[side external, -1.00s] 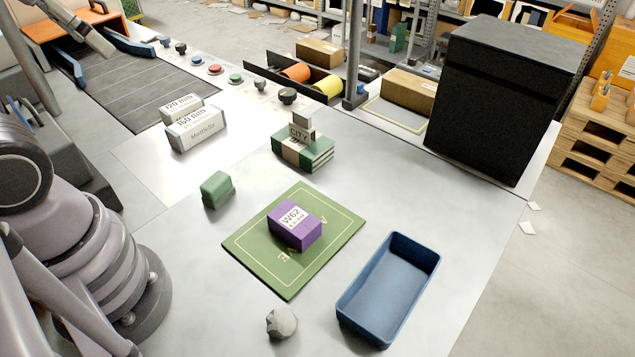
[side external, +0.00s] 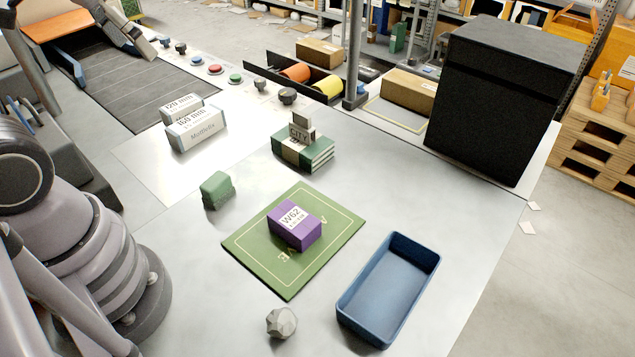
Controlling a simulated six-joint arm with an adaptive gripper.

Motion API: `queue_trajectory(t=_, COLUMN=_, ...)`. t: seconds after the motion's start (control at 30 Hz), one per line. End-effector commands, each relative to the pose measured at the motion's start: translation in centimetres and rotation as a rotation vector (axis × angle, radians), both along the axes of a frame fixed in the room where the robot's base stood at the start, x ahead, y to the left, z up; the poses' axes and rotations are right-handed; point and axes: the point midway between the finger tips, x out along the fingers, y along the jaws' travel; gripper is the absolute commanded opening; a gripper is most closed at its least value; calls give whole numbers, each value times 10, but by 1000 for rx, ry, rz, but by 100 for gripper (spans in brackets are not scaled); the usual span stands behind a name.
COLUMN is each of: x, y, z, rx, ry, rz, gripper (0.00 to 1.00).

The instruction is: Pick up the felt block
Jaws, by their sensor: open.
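The felt block looks to be the small dark green block (side external: 217,190) with a soft, rounded top. It stands alone on the pale grey worktop (side external: 170,235), left of the green mat (side external: 252,246). My gripper (side external: 144,44) is at the top left of the side external view, partly cut off by the frame edge. It is open, apart from the block and well beyond it, above the far end of the worktop near the dark ribbed panel.
A purple box (side external: 295,226) lies on the mat. A grey faceted lump (side external: 281,323) and an empty blue tray (side external: 352,318) are nearer. White cartons (side external: 197,132) and green books (side external: 305,152) stand behind the block. A tall black box (side external: 490,100) is at right.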

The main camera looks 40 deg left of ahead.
Motion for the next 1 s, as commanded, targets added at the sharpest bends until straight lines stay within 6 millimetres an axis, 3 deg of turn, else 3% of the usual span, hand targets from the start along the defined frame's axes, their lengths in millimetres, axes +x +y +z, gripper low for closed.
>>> queue_trajectory(t=0.1, x=38, y=10, z=-38, rx=-4, ry=100, rz=28, gripper=79)
queue_trajectory(t=0.2, x=64, y=18, z=-75, rx=-8, ry=168, rz=49, gripper=79)
queue_trajectory(t=0.37, x=90, y=33, z=-145, rx=-19, ry=273, rz=81, gripper=79)
queue_trajectory(t=0.5, x=97, y=42, z=-199, rx=-28, ry=345, rz=102, gripper=79)
queue_trajectory(t=0.6, x=97, y=46, z=-225, rx=-34, ry=376, rz=111, gripper=79)
queue_trajectory(t=0.87, x=94, y=49, z=-262, rx=-38, ry=401, rz=117, gripper=79)
queue_trajectory(t=1.0, x=94, y=49, z=-291, rx=-38, ry=403, rz=117, gripper=79)
